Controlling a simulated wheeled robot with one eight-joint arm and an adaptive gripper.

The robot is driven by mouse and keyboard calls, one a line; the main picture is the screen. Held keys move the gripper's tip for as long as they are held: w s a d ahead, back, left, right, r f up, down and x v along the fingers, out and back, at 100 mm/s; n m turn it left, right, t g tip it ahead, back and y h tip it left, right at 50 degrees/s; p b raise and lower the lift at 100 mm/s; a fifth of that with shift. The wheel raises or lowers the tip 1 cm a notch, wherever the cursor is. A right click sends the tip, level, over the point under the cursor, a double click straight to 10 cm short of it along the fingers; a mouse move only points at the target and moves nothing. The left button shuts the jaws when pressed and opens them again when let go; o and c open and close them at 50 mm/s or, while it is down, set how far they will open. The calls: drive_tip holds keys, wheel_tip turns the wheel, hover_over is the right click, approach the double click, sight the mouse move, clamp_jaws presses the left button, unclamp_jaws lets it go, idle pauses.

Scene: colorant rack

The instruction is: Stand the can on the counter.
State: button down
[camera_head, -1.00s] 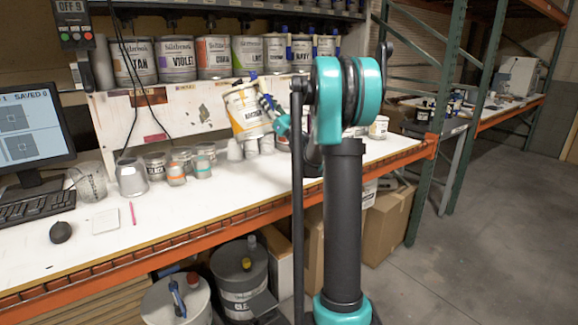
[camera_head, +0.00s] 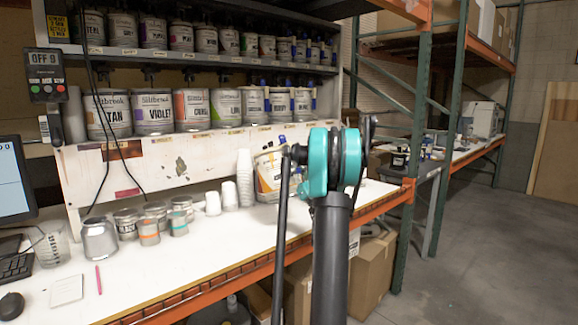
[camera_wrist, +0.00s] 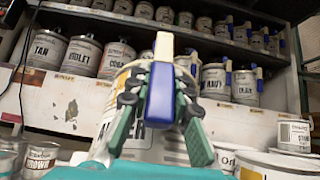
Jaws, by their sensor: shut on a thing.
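The can (camera_head: 267,172) is white with a yellow band on its label. It hangs at the back of the counter (camera_head: 225,238), right of a cup stack, and looks slightly tilted. Its base is low over the counter; I cannot tell whether it touches. In the wrist view the can (camera_wrist: 108,118) shows part of its label behind the fingers. My gripper (camera_wrist: 158,92) is shut on the can's blue and cream top handle. In the head view my arm hides the gripper and the can's right side.
White cup stacks (camera_head: 245,178) stand just left of the can. Small tins (camera_head: 126,224) and a grey metal container (camera_head: 99,238) are farther left. Labelled cans (camera_head: 192,108) fill the shelf above. The counter front has bare room.

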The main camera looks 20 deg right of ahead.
wheel_tip(320, 180, down, 16)
drive_tip(key=shift+r, duration=0.25)
drive_tip(key=c, duration=1.5)
unclamp_jaws()
drive_tip(key=shift+o, duration=0.5)
